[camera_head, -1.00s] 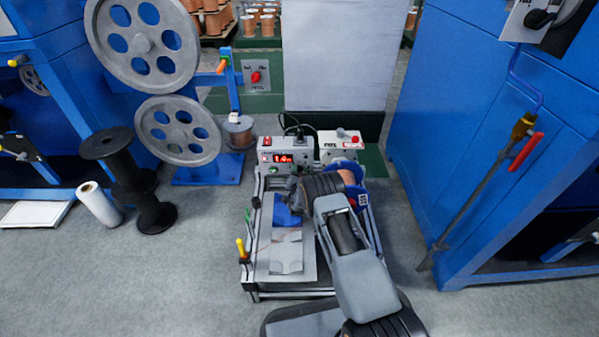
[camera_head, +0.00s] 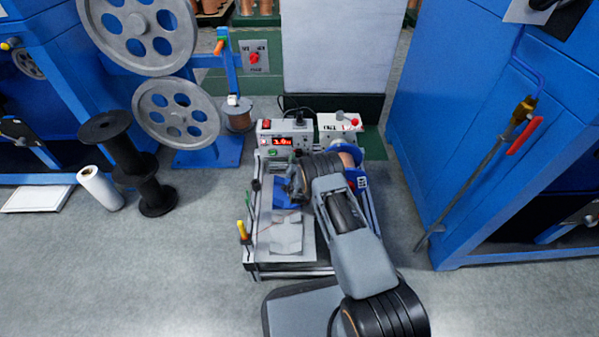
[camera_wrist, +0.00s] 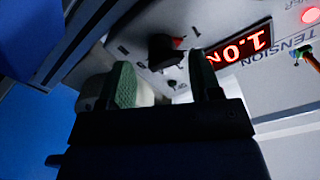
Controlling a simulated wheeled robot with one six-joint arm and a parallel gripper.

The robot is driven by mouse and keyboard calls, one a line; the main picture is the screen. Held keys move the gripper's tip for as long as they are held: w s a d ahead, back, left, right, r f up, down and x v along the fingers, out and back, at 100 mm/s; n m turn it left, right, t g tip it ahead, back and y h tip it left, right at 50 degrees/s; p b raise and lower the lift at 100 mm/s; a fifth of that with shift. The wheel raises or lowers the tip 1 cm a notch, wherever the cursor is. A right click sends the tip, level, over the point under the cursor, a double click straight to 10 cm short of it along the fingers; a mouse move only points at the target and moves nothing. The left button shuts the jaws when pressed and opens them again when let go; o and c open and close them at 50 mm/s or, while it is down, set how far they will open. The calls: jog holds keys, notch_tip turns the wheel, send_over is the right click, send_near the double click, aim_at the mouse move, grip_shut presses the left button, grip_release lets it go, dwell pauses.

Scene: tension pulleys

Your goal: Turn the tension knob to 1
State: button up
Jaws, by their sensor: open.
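The tension knob (camera_wrist: 165,52) is black with a red pointer mark, on a light grey panel in the wrist view. Its red display (camera_wrist: 237,52) reads 1.0N, upside down, with the word TENSION beside it. The scale marks around the knob are too small to read surely. My gripper (camera_wrist: 162,65) is open, its two green-padded fingers spread with nothing between them. The knob shows beyond the fingertips, apart from them. In the head view the display (camera_head: 283,141) is on the control box at the back of the bench unit, and my gripper (camera_head: 293,188) is in front of it.
A white box with a red button (camera_head: 340,125) stands right of the control box. Black spools (camera_head: 120,150) and grey pulleys (camera_head: 176,113) stand further left. A blue cabinet (camera_head: 450,120) is at right.

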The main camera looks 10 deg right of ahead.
jog(key=s+p, duration=0.1)
jog(key=s, duration=0.2)
jog(key=s+a+p, duration=0.1)
jog(key=s, duration=0.3)
jog(key=s+a+p, duration=0.1)
jog(key=s+p, duration=0.1)
jog(key=s, duration=0.2)
jog(key=shift+s+a, duration=0.15)
jog(key=shift+s, duration=0.1)
